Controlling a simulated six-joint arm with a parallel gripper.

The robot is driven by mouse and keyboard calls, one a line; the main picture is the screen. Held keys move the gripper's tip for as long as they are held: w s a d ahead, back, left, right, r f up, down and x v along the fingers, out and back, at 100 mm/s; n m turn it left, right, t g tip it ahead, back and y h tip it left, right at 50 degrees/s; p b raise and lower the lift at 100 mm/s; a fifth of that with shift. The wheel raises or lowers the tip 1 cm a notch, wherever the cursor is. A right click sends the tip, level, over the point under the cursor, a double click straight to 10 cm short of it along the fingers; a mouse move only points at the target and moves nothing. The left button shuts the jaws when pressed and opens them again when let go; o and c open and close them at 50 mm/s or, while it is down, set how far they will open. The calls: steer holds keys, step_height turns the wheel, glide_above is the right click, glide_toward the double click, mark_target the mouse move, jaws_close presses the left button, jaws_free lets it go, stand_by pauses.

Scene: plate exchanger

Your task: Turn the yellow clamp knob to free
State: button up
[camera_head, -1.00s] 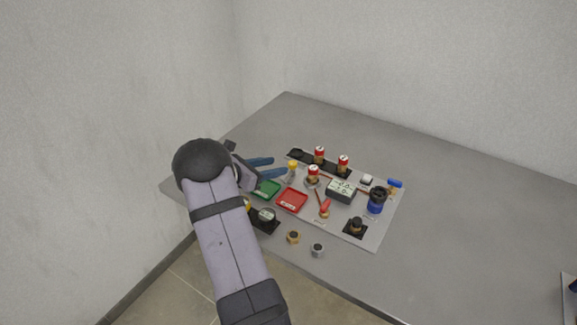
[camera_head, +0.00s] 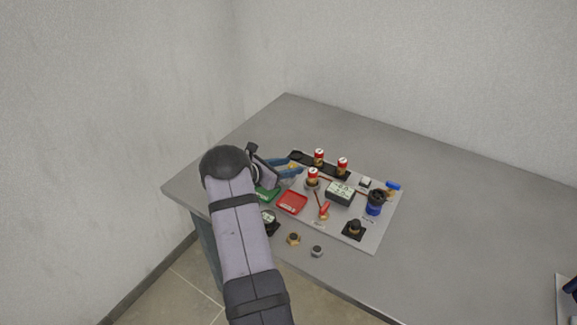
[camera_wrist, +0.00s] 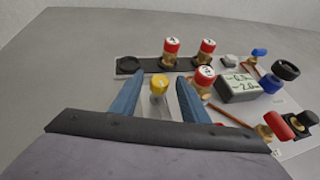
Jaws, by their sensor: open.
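The yellow clamp knob (camera_wrist: 159,82) stands upright on a pale mount in the wrist view, and its yellow top shows between my two blue fingers. In the head view the yellow knob (camera_head: 292,166) is mostly covered by the blue fingers. My gripper (camera_wrist: 157,80) is open, with one finger left of the knob and one right of it. It also shows in the head view (camera_head: 296,168). I see a gap on both sides of the knob in the wrist view; how far the fingertips are from it in height I cannot tell.
Red-capped valves (camera_wrist: 171,47) stand behind the knob, and another (camera_wrist: 204,76) is close to the right finger. A grey display box (camera_wrist: 238,87) is further right. A red tray (camera_head: 292,201) and green tray (camera_head: 268,193) lie in front.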

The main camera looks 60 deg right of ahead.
steer(key=c, duration=1)
steer(key=shift+w+f+m+g+b, duration=0.1)
steer(key=shift+f+m+g+b, duration=0.1)
steer(key=shift+m+g+b, duration=0.45)
steer(key=shift+r+m+g+b, duration=0.25)
steer(key=shift+g+b, duration=0.1)
steer(key=shift+b, duration=0.4)
steer(key=o, duration=1)
steer(key=shift+w, duration=0.1)
steer(key=shift+b+v, duration=1.05)
steer(key=shift+v, duration=2.5)
steer(key=shift+r+y, duration=0.15)
steer(key=shift+y, duration=0.15)
